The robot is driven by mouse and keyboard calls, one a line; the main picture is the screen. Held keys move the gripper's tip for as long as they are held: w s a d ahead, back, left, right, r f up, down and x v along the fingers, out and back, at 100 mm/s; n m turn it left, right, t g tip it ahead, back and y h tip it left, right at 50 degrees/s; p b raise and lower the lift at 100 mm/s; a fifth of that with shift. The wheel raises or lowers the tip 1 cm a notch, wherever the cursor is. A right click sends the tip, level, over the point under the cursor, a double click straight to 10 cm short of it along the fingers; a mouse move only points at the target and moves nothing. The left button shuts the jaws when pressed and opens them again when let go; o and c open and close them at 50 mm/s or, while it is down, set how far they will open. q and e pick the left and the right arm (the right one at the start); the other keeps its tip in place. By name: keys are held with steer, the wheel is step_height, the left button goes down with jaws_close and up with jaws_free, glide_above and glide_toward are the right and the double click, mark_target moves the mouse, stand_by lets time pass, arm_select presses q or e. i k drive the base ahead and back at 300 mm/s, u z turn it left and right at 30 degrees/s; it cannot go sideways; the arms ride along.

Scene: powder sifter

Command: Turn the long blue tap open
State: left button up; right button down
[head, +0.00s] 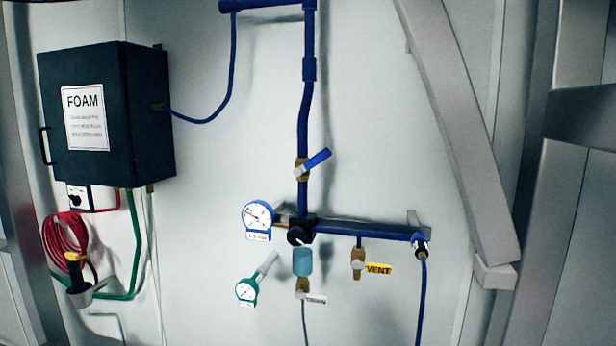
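The long blue tap handle (318,160) sits on a brass valve body (302,174) in the vertical blue pipe (303,120). The handle points up and to the right, at an angle across the pipe line. Nothing touches it. Neither my left nor my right gripper is in the head view.
A dark FOAM box (107,115) hangs at left. A slanted grey beam (460,120) stands at right. The wall around the handle is clear.

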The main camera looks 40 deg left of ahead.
mark_target(325, 153)
steer(key=u, duration=0.95)
